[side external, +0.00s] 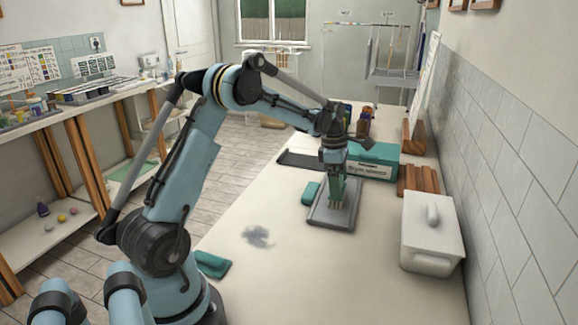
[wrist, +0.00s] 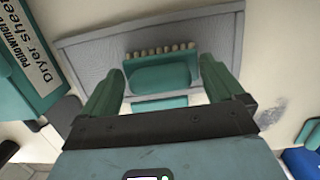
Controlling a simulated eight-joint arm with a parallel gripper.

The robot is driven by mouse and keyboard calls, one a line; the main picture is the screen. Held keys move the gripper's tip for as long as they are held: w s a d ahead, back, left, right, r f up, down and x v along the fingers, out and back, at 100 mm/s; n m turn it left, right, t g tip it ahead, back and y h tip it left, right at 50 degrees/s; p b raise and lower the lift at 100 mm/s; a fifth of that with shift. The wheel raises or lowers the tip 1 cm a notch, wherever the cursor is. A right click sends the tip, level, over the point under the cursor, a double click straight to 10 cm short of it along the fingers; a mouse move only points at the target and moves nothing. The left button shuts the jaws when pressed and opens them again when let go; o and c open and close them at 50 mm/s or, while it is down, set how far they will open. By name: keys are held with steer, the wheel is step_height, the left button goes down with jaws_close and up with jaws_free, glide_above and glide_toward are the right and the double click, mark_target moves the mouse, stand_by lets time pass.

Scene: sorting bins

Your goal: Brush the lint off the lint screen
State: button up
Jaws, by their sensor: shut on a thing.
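The lint screen (side external: 322,216) is a flat grey panel with a raised frame, lying on the white table. It also fills the upper middle of the wrist view (wrist: 95,55). My gripper (side external: 337,188) is shut on a teal brush (wrist: 160,78) with a row of pale bristles. The brush is over the screen with bristles facing down; I cannot tell whether they touch it. The visible mesh looks plain grey.
A teal dryer sheets box (side external: 372,162) stands behind the screen. A white lidded bin (side external: 432,235) stands to the right, near the wall. A small teal item (side external: 310,193) is at the screen's left edge. Another teal piece (side external: 213,264) lies near my base.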

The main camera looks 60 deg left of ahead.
steer(key=shift+s+d, duration=3.75)
steer(key=shift+s, duration=0.05)
steer(key=shift+s+a, duration=0.1)
steer(key=shift+s, duration=0.45)
steer(key=shift+a, duration=0.3)
steer(key=shift+w+a, duration=6.85)
steer(key=shift+w, duration=0.1)
steer(key=shift+s+d, duration=6.9)
steer(key=shift+d, duration=0.05)
steer(key=shift+s+d+r, duration=0.15)
step_height(320, 180, up, 8)
